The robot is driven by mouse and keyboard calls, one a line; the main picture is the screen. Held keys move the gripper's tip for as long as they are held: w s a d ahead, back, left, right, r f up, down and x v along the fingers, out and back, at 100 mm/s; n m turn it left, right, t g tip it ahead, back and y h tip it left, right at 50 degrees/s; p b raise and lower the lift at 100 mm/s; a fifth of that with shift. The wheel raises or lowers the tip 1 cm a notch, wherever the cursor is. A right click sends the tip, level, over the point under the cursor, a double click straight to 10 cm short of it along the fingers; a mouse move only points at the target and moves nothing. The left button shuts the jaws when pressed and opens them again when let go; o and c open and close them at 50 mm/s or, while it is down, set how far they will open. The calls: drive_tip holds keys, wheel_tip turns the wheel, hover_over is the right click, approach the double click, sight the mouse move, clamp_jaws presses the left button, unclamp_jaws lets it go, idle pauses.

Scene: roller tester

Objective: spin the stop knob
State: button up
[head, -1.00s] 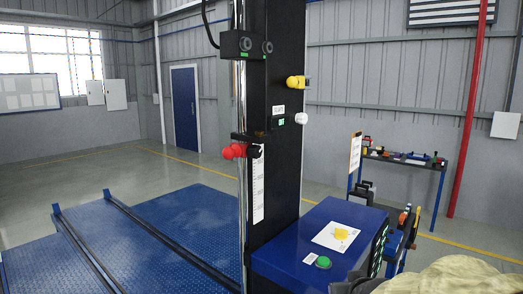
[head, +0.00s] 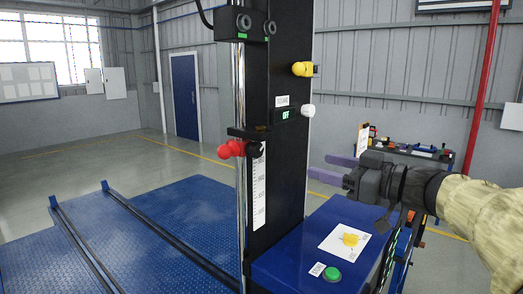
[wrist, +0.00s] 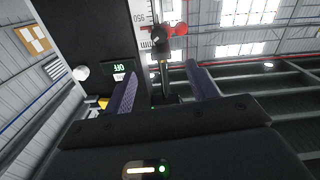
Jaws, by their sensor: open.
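No legible label tells me which knob is the stop knob. A white knob (head: 308,111) and a yellow knob (head: 303,69) sit on the column's right side. My gripper (head: 334,168) is open and empty, right of the column and apart from the knobs. Its purple fingers also show in the wrist view (wrist: 161,68).
A small display (head: 285,115) reading OFF is beside the white knob. A blue cabinet (head: 300,240) with a green button (head: 332,273) stands below my gripper. A blue ramp platform (head: 150,240) lies left. A tool table (head: 420,152) stands behind at right.

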sight(259, 150)
drive_tip(key=p+x, duration=0.4)
drive_tip(key=x, duration=1.3)
drive_tip(key=shift+w+a+p, duration=0.15)
drive_tip(key=shift+w+p, duration=0.15)
drive_tip(key=shift+p, duration=0.1)
drive_tip(key=c, duration=1)
drive_tip(key=shift+f+n+b, duration=0.1)
drive_tip(key=shift+n+b, duration=0.55)
drive_tip(key=shift+n, duration=0.85)
